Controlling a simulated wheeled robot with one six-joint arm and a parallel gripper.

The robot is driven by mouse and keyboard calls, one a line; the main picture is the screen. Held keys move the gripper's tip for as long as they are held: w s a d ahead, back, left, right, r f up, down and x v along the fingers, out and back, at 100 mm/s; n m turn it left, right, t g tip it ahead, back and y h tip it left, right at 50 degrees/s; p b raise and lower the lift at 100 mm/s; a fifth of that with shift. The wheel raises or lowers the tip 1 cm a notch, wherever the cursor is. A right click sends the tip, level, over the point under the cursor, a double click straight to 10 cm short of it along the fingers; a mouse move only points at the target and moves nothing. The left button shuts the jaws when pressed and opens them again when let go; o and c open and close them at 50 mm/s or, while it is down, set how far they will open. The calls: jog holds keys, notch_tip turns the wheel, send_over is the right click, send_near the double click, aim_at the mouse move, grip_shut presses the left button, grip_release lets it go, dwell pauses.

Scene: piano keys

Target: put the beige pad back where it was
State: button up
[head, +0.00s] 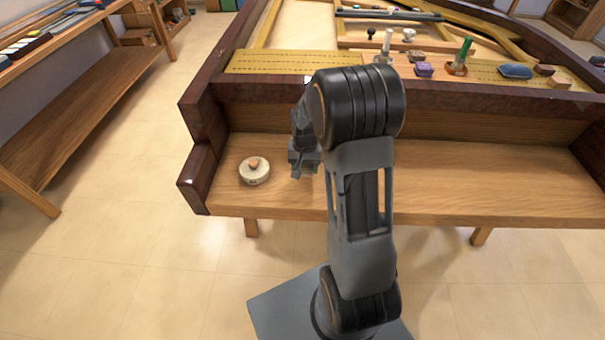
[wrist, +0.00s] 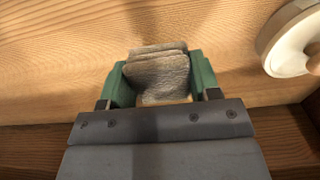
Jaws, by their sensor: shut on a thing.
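The beige pad (wrist: 158,75), rough and layered at its far edge, sits between the green fingers of my gripper (wrist: 162,84) in the wrist view. My gripper is shut on it over the light wooden shelf (head: 450,185). In the head view my gripper (head: 304,158) is over the left part of this shelf, partly behind my arm, and the pad is hidden there. I cannot tell whether the pad touches the wood.
A round white container (head: 254,171) with a small brown piece on top stands left of my gripper; it also shows in the wrist view (wrist: 288,42). A dark raised rail (head: 470,104) runs behind the shelf. A purple block (head: 424,70) and a blue cushion (head: 515,71) lie beyond it.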

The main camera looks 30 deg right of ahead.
aim_at(303, 179)
jog(key=shift+w+a+f, duration=0.15)
jog(key=shift+w+f, duration=0.2)
jog(key=shift+f, duration=1.6)
jog(key=shift+f, duration=0.15)
jog(key=o, duration=0.9)
jog(key=shift+b, duration=0.3)
notch_tip(303, 179, up, 12)
jog(key=shift+p, duration=0.8)
jog(key=s+a+r+n+t, duration=0.1)
jog(key=s+a+r+n, duration=0.1)
jog(key=s, duration=0.3)
jog(key=s+a+r+n+t, duration=0.1)
jog(key=s+a+r+n, duration=0.1)
jog(key=s+a+r, duration=0.1)
jog(key=s+a+r+n+t, duration=0.1)
jog(key=s+a+r, duration=0.1)
jog(key=s+a, duration=0.2)
jog(key=shift+s+a+r+n, duration=0.15)
jog(key=shift+s+n, duration=0.05)
jog(key=shift+s, duration=0.75)
jog(key=shift+s+a+r+n, duration=0.1)
jog(key=shift+s+n, duration=0.1)
jog(key=shift+s, duration=0.7)
